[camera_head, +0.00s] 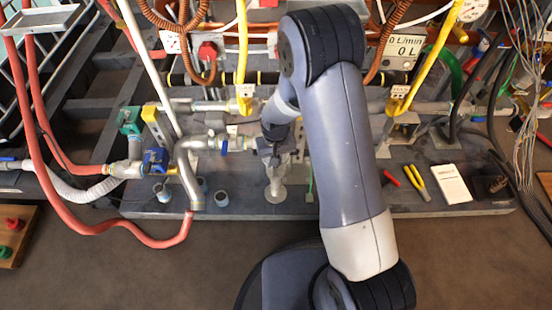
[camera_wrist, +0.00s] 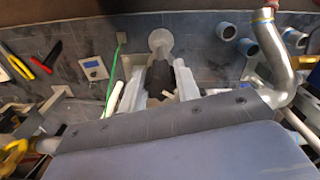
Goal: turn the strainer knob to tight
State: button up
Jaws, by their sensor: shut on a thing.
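In the wrist view, my gripper (camera_wrist: 158,75) reaches down between two pale fingers. The strainer knob (camera_wrist: 158,82), a dark piece, sits between the fingers, and they are shut on it. Its markings and turn position cannot be read. In the head view, my gripper (camera_head: 269,156) is at the pipework in the middle of the bench, above a pale round foot (camera_head: 275,193). My arm and wrist hide most of the knob there.
Pipes and yellow hoses crowd both sides of my gripper. A bent metal pipe (camera_head: 188,165) stands close on the left. Pliers (camera_head: 417,182) and a white card (camera_head: 450,184) lie on the bench at right.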

jog(key=m, duration=0.6)
jog(key=shift+w+a+r, duration=0.1)
jog(key=shift+w, duration=0.1)
jog(key=m, duration=0.6)
jog(key=shift+w+m, duration=0.1)
jog(key=shift+m, duration=0.2)
jog(key=o, duration=1)
jog(key=shift+c, duration=0.2)
notch_tip(320, 180, up, 11)
jog(key=p, duration=0.2)
jog(key=shift+p, duration=0.4)
jog(key=shift+f, duration=0.2)
